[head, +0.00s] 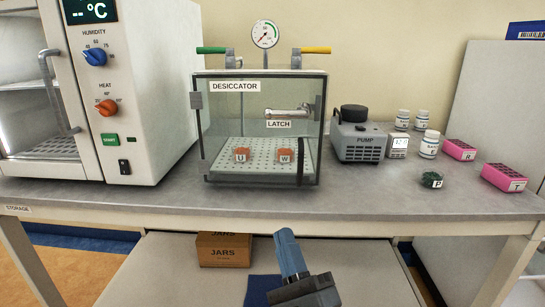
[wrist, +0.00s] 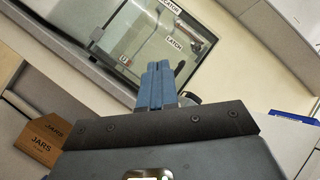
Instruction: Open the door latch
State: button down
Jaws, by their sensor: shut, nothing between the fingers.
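The door latch (head: 290,113) is a grey lever handle marked LATCH, level on the glass front door of the desiccator (head: 260,85). The door is closed, with hinges on its left side. The latch also shows in the wrist view (wrist: 193,45), near the right edge of the tilted glass. My gripper (head: 284,234) is below the front edge of the bench, lower than the latch and well apart from it. Its blue fingers are together with nothing between them, as they also show in the wrist view (wrist: 158,66).
A chamber with a humidity knob (head: 95,55) stands left of the desiccator. A pump (head: 358,138), white bottles and pink boxes stand to the right. The bench's front edge (head: 260,223) lies between my gripper and the desiccator. A JARS box (head: 224,250) is on the lower shelf.

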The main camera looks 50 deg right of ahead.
jog(key=w+d+r+m+g+h, duration=0.1)
jog(key=w+d+m+g+h, duration=0.1)
jog(key=m, duration=0.5)
jog(key=w+d+r+m+g+h, duration=0.2)
jog(key=w+m+g+h, duration=0.2)
jog(key=m, duration=0.4)
jog(key=shift+w+d+r+h+b, duration=0.25)
jog(key=shift+w+d+h+b, duration=0.15)
jog(key=shift+w+h, duration=0.4)
jog(key=shift+w, duration=0.1)
jog(key=s+a+r+p+x, duration=0.1)
jog(key=p+x, duration=0.3)
jog(key=x, duration=0.8)
jog(key=shift+w+r+p, duration=0.25)
jog(key=shift+r+p, duration=0.15)
jog(key=shift+r, duration=0.45)
